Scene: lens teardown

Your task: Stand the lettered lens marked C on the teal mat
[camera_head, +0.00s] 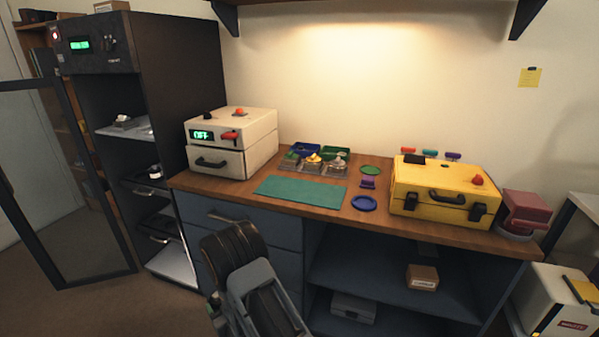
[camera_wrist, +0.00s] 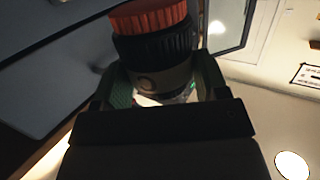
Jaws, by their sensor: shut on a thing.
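My gripper (camera_wrist: 166,88) is shut on a lens (camera_wrist: 158,45) in the wrist view, with a green-lined finger on each side of it. The lens has a black ribbed barrel, an orange-red ribbed end at the top and a grey-brown band with a faint round mark. I cannot read a letter there. The teal mat (camera_head: 300,191) lies flat and bare on the wooden workbench in the head view. My arm rises at the bottom of that view, in front of the drawers; I cannot make out the lens there.
A white box with an OFF display (camera_head: 232,142) stands left of the mat. Small bins and trays (camera_head: 318,160) lie behind it. A blue ring (camera_head: 364,203) and a yellow case (camera_head: 436,190) are to its right. A dark cabinet (camera_head: 170,60) has its door open at the left.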

